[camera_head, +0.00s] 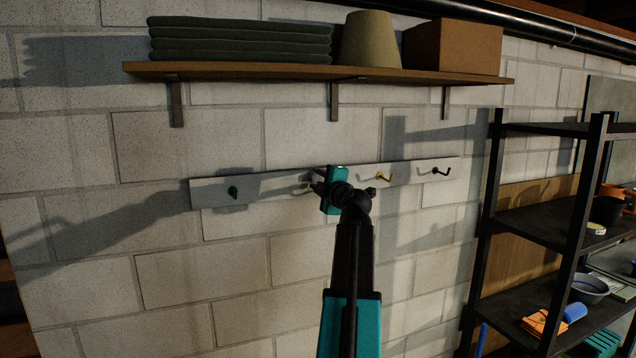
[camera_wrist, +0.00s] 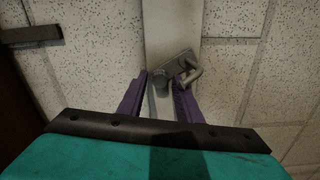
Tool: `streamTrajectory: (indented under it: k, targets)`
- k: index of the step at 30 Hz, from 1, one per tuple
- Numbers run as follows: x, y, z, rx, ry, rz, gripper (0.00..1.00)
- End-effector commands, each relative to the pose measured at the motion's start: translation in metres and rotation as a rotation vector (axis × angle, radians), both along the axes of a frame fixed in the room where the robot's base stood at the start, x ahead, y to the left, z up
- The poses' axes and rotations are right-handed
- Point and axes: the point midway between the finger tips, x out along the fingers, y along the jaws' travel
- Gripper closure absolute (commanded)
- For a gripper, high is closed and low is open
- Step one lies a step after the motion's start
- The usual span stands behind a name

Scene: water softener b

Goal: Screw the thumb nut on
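No thumb nut can be made out for certain in either view. In the wrist view, my gripper (camera_wrist: 160,84) has its two purple fingers apart, with the pale rail showing between them. A grey metal piece with a hooked end (camera_wrist: 182,69) lies at and just beyond the fingertips, against the rail. I cannot tell whether the fingers touch it. In the head view, my gripper (camera_head: 318,184) is at the middle of the pale wall rail (camera_head: 290,179), and my wrist hides most of that spot.
A wooden shelf (camera_head: 290,71) on brackets runs above the rail, bearing folded green cloths (camera_head: 240,42), a tan lampshade-like cone (camera_head: 370,40) and a brown box (camera_head: 453,47). A black rack (camera_head: 540,220) with several items stands at the right. The wall below the rail is clear.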

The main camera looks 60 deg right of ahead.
Motion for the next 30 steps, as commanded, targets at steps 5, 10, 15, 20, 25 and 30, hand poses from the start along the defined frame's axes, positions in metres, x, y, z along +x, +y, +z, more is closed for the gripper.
streamTrajectory:
  k: [5,10,15,20,25,30]
  targets:
    - [0.0001,-0.0001,-0.0028,-0.001,0.001,0.0,0.68]
    - [0.0,0.0002,-0.0035,-0.001,0.0,0.001,0.68]
    - [-0.0001,0.0004,-0.003,-0.001,0.001,0.0,0.68]
    - [-0.0001,0.0003,-0.0028,0.001,0.001,0.0,0.68]
    - [-0.0001,0.0004,-0.0029,0.027,-0.019,0.0,0.68]
    - [0.0002,0.0007,-0.0028,0.148,-0.108,0.0,0.68]
